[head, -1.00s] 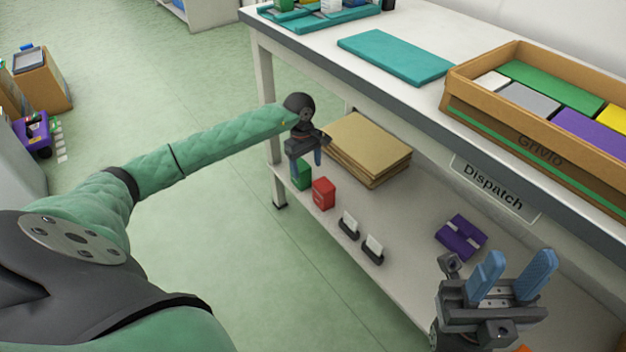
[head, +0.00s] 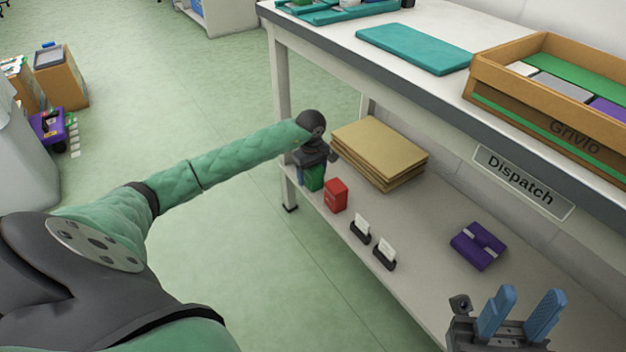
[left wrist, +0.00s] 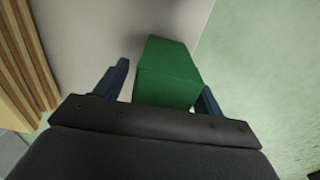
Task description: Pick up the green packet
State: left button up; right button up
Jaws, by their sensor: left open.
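The green packet (head: 315,180) stands on the lower shelf near its left end, partly hidden by my left gripper in the head view. In the left wrist view the packet (left wrist: 167,75) lies between the two blue fingers. My left gripper (left wrist: 167,88) is open around the packet; its right finger is close to the packet's side and a gap shows on the left. In the head view my left gripper (head: 313,172) points down over the packet. My right gripper (head: 522,312) is open and empty at the lower right, fingers upward.
A red packet (head: 335,195) stands beside the green one. Two small card holders (head: 359,229), a purple packet (head: 478,245) and a stack of brown cardboard (head: 379,150) share the shelf. The white tabletop (head: 440,87) overhangs it, with a "Grivlo" crate (head: 540,110) above.

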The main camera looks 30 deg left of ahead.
pick_arm(q)
jog(key=shift+f, duration=0.3)
jog(key=shift+r, duration=0.1)
jog(key=c, duration=1.1)
